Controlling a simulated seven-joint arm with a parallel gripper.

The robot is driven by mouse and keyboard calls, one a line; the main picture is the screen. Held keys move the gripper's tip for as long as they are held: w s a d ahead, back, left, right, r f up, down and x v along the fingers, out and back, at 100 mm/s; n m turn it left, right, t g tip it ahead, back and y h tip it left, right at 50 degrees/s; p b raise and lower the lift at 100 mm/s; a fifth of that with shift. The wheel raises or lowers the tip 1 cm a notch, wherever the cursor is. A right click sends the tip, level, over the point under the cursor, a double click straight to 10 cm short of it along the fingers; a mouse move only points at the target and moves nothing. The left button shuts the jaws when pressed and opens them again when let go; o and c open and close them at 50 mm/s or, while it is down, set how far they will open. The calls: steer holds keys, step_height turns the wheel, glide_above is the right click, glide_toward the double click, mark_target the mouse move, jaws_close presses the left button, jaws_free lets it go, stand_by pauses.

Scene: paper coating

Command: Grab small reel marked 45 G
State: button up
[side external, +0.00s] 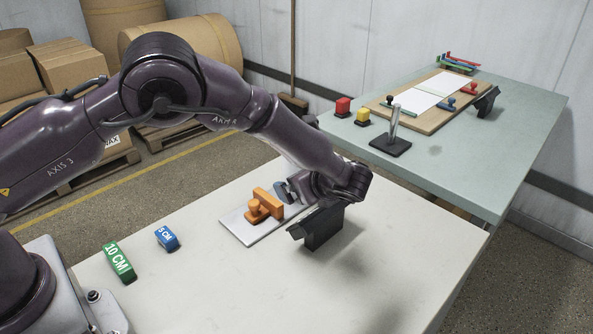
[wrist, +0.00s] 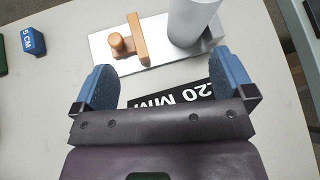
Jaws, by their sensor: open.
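I cannot read a 45 G mark in either view, and no small reel can be told for sure. My gripper (side external: 296,196) is low over the near white table. In the wrist view its blue fingers (wrist: 165,84) are spread apart with nothing gripped.
An orange handled tool (side external: 262,206) sits on the plate. A blue 5 CM block (side external: 167,238) and green 10 CM block (side external: 119,261) are to the left. A black block (side external: 322,230) stands before my wrist. The far table (side external: 440,160) holds red and yellow blocks. The near table's front right is clear.

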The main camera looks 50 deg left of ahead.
steer(key=w+r+m+t+y, duration=0.1)
steer(key=w+r+m+t, duration=0.1)
steer(key=w+r+m, duration=0.15)
steer(key=x, duration=1.3)
steer(key=shift+d+f, duration=0.2)
steer(key=shift+r, duration=0.1)
steer(key=c, duration=1.3)
